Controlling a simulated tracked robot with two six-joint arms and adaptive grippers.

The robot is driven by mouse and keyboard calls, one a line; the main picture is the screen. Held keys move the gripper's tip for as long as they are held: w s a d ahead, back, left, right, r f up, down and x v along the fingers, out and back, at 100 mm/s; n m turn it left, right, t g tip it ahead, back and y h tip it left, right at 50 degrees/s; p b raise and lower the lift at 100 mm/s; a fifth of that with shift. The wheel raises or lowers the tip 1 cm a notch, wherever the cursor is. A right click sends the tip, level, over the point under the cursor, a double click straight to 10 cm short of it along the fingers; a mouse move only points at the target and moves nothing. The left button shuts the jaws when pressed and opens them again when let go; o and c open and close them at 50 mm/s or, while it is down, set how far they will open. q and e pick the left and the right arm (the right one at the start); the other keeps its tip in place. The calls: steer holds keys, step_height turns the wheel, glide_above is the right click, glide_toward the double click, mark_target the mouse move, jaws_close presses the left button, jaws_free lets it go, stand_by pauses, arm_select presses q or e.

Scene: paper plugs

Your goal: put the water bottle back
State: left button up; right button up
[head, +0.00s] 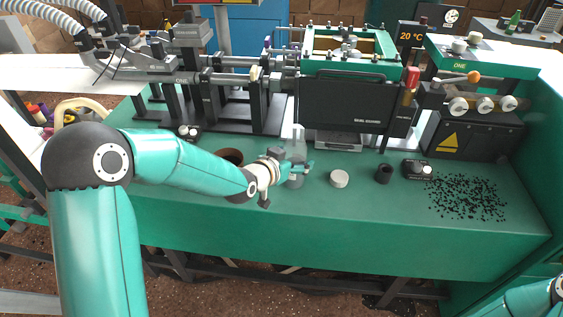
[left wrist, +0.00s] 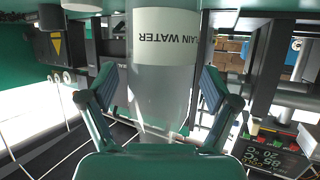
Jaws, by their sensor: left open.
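The water bottle (head: 295,145) is clear and stands upright on the green bench, near its middle. In the left wrist view the bottle (left wrist: 163,80) appears upside down, with a white label whose visible letters read "AIN WATER". My left gripper (head: 297,169) is at the bottle. In the left wrist view its fingers (left wrist: 160,88) are spread, one on each side of the bottle, with gaps beside its narrowing part. The fingers partly hide the bottle in the head view. My right gripper is out of view; only part of that arm shows at the lower right.
A white round piece (head: 339,179), a small black cup (head: 384,174) and a black knob box (head: 417,169) stand right of the bottle. Black pellets (head: 468,197) lie scattered farther right. A machine with a dark panel (head: 345,100) stands behind. The bench's front strip is clear.

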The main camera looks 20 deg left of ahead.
arm_select(q)
steer(key=b+v, duration=0.1)
steer(key=v, duration=1.1)
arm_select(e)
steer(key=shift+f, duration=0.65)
